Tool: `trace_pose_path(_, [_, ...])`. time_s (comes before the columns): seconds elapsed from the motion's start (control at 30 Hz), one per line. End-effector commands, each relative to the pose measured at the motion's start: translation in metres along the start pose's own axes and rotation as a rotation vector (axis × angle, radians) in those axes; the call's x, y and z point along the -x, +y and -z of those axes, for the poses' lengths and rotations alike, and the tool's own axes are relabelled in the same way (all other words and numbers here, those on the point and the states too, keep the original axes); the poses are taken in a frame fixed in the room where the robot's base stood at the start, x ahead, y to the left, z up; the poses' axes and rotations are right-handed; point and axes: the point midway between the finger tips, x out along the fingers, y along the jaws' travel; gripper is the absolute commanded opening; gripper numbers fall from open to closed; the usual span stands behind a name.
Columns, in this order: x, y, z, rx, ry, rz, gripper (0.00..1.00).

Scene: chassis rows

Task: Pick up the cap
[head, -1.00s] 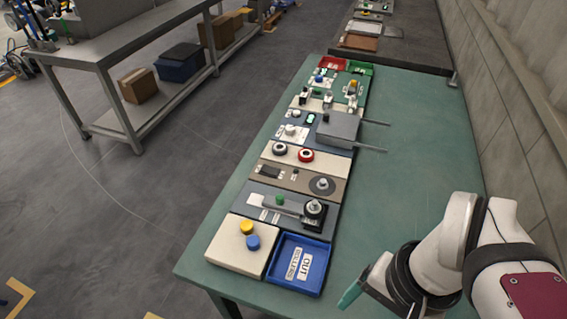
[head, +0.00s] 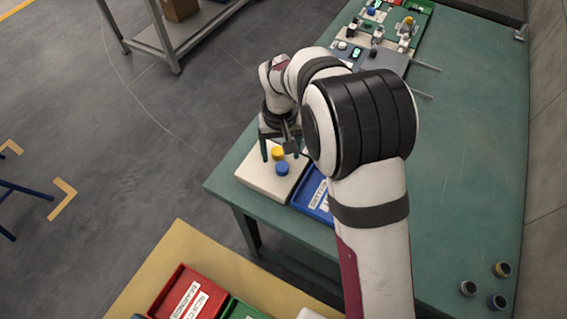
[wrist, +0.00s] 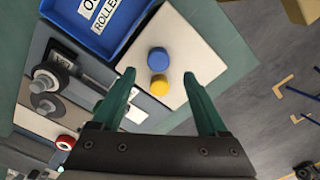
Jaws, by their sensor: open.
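A yellow cap (head: 277,153) and a blue cap (head: 282,168) stand close together on a cream block (head: 256,176) near the table's corner. In the wrist view, the yellow cap (wrist: 159,86) is the nearer one to my gripper, and the blue cap (wrist: 158,60) lies just beyond it. My gripper (wrist: 160,85) is open and empty, with its green fingers spread on either side of the yellow cap's line. In the head view my gripper (head: 281,148) hangs over the block. I cannot tell the exact height of the fingertips above the caps.
A blue tray (wrist: 75,12) with labels adjoins the block. Dark round parts (wrist: 45,80) are on the panels at left in the wrist view. Red (head: 167,288) and green (head: 240,312) bins sit at the front. Small round pieces (head: 468,288) lie at the table's right, which is mostly clear.

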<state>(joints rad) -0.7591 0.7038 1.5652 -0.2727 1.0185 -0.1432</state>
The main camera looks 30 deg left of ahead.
Motion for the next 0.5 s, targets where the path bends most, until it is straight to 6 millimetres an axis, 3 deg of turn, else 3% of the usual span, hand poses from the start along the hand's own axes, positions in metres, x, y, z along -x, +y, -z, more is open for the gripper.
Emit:
trace_pose_path(0.2, [-0.039,0.003,-0.004,-0.001,-0.002,0.002,0.77])
trace_pose_path(0.43, [-0.043,0.002,-0.004,-0.001,0.001,0.002,0.77])
trace_pose_path(0.5, [-0.043,0.002,-0.004,-0.001,0.001,0.002,0.68])
